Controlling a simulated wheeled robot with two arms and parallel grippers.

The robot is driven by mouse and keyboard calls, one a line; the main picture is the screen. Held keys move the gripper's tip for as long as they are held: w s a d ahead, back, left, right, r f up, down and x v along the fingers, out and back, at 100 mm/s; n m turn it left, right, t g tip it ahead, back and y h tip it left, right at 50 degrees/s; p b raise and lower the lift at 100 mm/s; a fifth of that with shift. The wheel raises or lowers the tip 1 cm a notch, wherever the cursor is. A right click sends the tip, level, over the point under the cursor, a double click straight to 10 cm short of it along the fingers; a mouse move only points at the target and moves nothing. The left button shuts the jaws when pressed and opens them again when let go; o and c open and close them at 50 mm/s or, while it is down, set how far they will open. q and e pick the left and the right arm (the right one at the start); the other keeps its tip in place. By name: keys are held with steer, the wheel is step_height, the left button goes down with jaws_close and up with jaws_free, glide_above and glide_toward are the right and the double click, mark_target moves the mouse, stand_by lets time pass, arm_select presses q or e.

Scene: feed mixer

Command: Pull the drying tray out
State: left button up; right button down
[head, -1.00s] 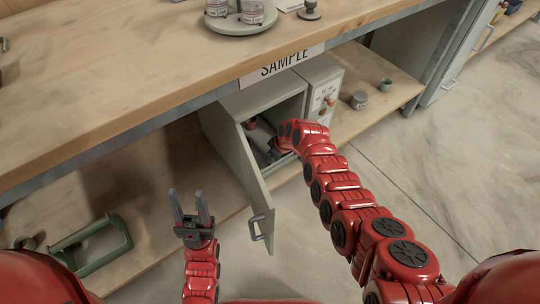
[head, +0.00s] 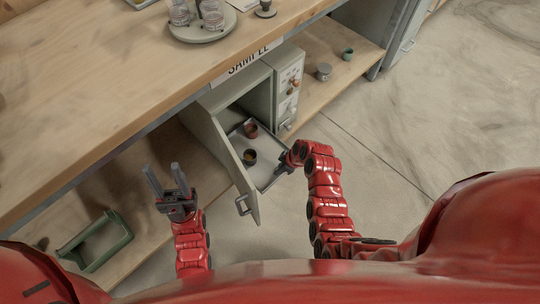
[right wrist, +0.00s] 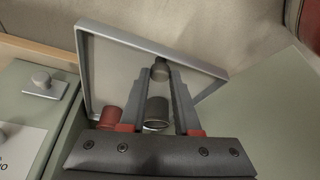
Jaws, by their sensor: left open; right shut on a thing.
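The drying tray (head: 266,166) is a shallow grey tray with a raised rim, standing partly out of the open grey-green cabinet (head: 245,88). A red cup (head: 250,130) and a dark cup (head: 249,156) stand on it. My right gripper (head: 283,167) is shut on the tray at its outer edge. In the right wrist view the tray (right wrist: 120,62) lies beyond the fingers, with a small knob (right wrist: 160,68) between the fingertips; the exact grip is hard to see. My left gripper (head: 163,168) is open and empty, left of the cabinet door.
The cabinet door (head: 226,160) stands open on the tray's left, its handle (head: 243,204) facing outward. A green frame (head: 97,243) lies on the lower shelf at left. The worktop (head: 110,80) overhangs the cabinet. The floor (head: 400,140) at right is clear.

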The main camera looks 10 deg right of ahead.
steer(key=shift+s+d, duration=0.75)
steer(key=shift+s, duration=0.3)
steer(key=c, duration=0.6)
jaws_free()
steer(key=shift+p+v, duration=1.95)
steer(key=shift+v, duration=6.75)
steer(key=shift+f, duration=0.1)
